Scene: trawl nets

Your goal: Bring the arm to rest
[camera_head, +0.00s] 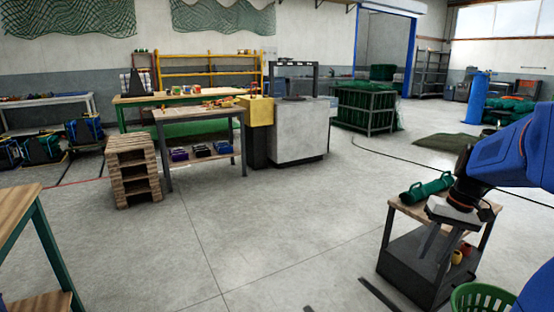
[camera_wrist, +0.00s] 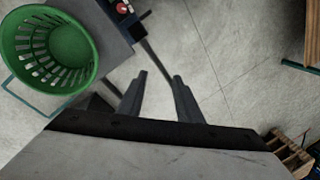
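My gripper (camera_head: 440,245) is at the right in the head view, in front of a small wood-topped cart (camera_head: 408,212). In the wrist view my gripper (camera_wrist: 158,85) has its two dark fingers spread apart with bare floor showing between them. It holds nothing. My blue arm reaches in from the right edge of the head view.
A green roll (camera_head: 426,187) lies on the cart. A green basket (camera_head: 480,298) stands at the lower right; a green basket (camera_wrist: 55,48) also shows in the wrist view. A wooden table (camera_head: 18,212) is at left, stacked pallets (camera_head: 133,170) beyond. The middle floor is clear.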

